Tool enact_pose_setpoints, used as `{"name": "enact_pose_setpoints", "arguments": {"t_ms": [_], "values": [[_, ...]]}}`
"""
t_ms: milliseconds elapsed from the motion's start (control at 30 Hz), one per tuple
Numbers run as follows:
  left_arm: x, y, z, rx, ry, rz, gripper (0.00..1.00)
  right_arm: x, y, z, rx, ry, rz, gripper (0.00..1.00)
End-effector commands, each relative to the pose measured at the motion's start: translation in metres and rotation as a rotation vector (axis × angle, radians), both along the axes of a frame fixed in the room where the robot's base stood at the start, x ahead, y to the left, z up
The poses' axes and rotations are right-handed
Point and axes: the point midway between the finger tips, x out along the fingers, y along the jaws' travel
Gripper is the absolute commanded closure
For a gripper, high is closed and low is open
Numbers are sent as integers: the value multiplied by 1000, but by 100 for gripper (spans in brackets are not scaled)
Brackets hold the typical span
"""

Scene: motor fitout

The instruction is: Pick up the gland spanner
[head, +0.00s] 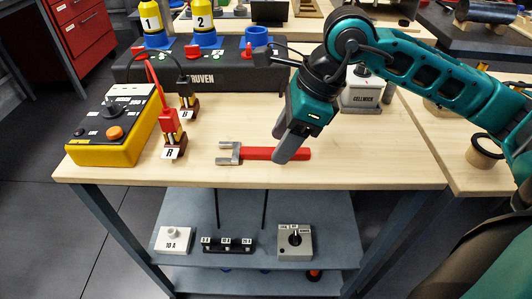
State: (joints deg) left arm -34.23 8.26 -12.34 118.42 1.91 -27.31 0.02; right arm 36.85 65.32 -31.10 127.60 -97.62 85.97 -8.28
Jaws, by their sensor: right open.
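The gland spanner (262,153) lies flat on the wooden bench top near its front edge. It has a red handle pointing right and a grey forked head at the left. My right gripper (291,147) points down over the red handle, and its fingers hide part of it. The gripper is open; I cannot tell whether the fingers straddle the handle or hover above it. My left gripper is not in view.
A yellow tester box (112,130) and probes marked R (172,135) and B (188,100) stand left. A black unit (215,73) and a CELLWICK box (361,92) stand behind. The lower shelf (265,250) holds several parts. The bench front right is clear.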

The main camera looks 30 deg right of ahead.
Motion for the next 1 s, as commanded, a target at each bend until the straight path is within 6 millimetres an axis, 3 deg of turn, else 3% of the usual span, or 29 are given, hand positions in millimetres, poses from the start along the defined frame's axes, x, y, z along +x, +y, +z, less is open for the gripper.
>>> {"name": "enact_pose_setpoints", "arguments": {"t_ms": [100,367,900,1000], "values": [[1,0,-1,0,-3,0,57,2,4,-10,0,1,0,47],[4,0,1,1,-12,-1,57,2,4,-11,0,0,0,48],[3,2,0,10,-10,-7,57,2,4,-11,0,0,0,99],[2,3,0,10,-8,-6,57,2,4,-11,0,0,0,100]]}}
